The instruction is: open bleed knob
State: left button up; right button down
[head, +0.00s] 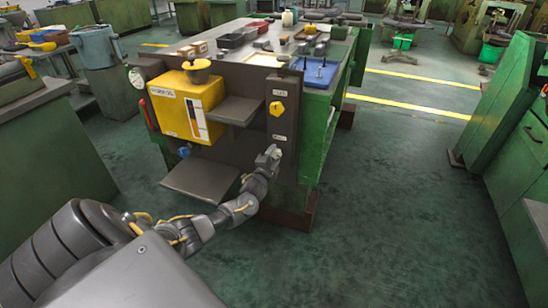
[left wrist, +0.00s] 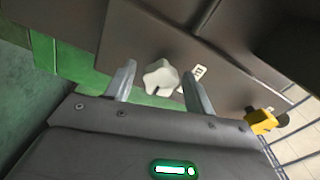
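A pale, lobed knob (left wrist: 161,77) sits on the dark machine panel in the left wrist view, with a small white label (left wrist: 196,74) beside it. My left gripper (left wrist: 159,74) is open. Its two fingers stand on either side of the knob, with a visible gap at the left finger and a narrower one at the right. In the head view my left gripper (head: 270,157) is at the lower right of the machine's front panel (head: 250,140) and largely covers the knob. My right gripper is not in view.
A yellow box (head: 188,107) and a yellow knob (head: 277,108) are on the panel above my gripper. A grey shelf (head: 202,180) juts out left of my arm. A green cabinet (head: 520,150) stands at the right. The floor between is clear.

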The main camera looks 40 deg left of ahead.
pick_arm(q)
jog(key=shift+o, duration=0.3)
jog(key=shift+s+d, duration=0.1)
jog(key=shift+s, duration=0.2)
jog(key=p+v, duration=0.1)
jog(key=v, duration=0.9)
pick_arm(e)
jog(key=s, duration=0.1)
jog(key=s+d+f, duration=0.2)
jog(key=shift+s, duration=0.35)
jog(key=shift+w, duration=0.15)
